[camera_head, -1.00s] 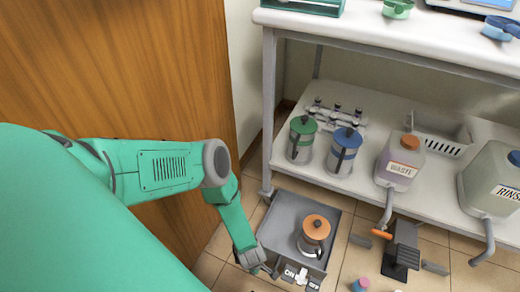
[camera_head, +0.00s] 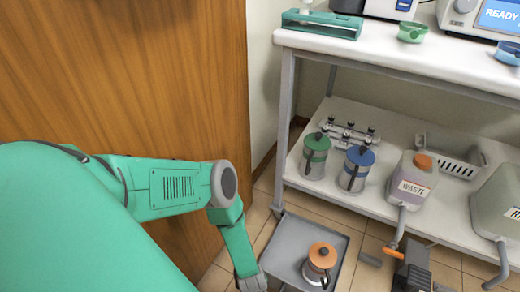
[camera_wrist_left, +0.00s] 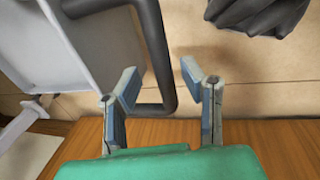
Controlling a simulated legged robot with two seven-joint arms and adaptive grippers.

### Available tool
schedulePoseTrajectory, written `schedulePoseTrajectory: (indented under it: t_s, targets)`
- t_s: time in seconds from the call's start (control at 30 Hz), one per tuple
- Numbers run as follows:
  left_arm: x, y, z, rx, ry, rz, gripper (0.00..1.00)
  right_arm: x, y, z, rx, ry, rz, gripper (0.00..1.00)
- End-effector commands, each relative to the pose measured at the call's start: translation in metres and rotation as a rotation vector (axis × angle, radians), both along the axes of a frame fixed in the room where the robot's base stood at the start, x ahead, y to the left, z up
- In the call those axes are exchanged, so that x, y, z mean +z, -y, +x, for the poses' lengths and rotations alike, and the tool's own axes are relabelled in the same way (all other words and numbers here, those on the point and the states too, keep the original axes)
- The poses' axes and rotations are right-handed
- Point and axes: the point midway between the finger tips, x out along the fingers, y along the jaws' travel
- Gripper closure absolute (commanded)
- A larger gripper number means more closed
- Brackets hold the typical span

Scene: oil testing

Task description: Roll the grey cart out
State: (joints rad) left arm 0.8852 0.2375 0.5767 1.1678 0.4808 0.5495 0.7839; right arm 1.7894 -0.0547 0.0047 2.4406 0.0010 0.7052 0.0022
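In the left wrist view my left gripper (camera_wrist_left: 160,78) is open. A dark grey bent bar (camera_wrist_left: 155,50) shows between its fingertips; contact cannot be told. My right gripper is not in view.
A wooden panel (camera_head: 130,75) stands at the left. A white two-level shelf (camera_head: 400,45) holds a green-lidded pot (camera_head: 315,155), a blue-lidded pot (camera_head: 355,168) and a waste can (camera_head: 410,180). A dark device with an orange handle (camera_head: 393,253) is on the floor right of the cart.

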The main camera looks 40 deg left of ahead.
Motion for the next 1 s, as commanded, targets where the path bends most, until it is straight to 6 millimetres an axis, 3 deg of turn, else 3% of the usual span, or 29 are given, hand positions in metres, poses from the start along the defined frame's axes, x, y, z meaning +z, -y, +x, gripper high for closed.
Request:
schedulePoseTrajectory:
  t_s: [0.27,0.43,1.0]
  targets:
    - [0.001,0.005,-0.001,-0.002,-0.003,-0.009,0.64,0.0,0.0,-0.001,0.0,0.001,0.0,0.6]
    - [0.013,0.006,-0.003,-0.002,-0.005,-0.01,0.64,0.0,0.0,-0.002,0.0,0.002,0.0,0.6]
    - [0.105,0.009,-0.021,-0.001,-0.003,-0.008,0.64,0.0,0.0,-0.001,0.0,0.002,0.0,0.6]
